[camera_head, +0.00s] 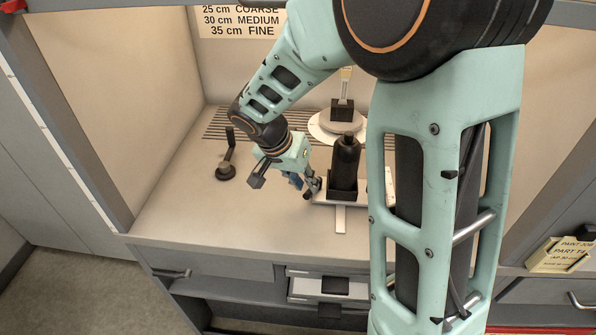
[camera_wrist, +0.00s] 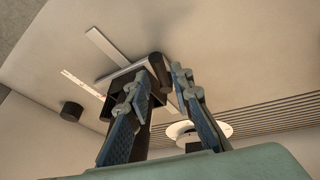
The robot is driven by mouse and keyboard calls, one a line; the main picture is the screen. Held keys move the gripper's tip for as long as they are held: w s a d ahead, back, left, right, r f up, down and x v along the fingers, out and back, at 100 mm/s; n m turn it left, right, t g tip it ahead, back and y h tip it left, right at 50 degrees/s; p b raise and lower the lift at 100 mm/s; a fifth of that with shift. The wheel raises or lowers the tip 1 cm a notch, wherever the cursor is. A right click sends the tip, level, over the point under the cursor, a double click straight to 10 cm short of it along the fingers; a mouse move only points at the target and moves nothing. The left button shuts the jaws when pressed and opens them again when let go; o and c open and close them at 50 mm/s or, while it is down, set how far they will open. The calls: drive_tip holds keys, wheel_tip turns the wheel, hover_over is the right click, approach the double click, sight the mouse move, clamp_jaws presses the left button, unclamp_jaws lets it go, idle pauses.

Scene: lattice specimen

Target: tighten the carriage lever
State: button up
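The black carriage (camera_head: 343,194) sits on a pale rail and carries a dark bottle-shaped piece (camera_head: 347,155). My gripper (camera_head: 310,188) is low at the carriage's left side, pointing down and to the right. In the wrist view its two blue-grey fingers (camera_wrist: 163,84) stand apart, with a gap between them. A short dark cylinder (camera_wrist: 157,66), which looks like the carriage lever's end, shows at the fingertips. I cannot tell whether a finger touches it. The black carriage box (camera_wrist: 122,92) is partly hidden behind the left finger.
A pale crossbar (camera_head: 340,220) sticks out toward the front. A black crank-like handle (camera_head: 227,168) stands on the bench at left. A white round turntable (camera_head: 322,122) with a black block is behind, over a slotted grille. The front left of the bench is clear.

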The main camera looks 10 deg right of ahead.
drive_tip(key=x, duration=0.5)
clamp_jaws()
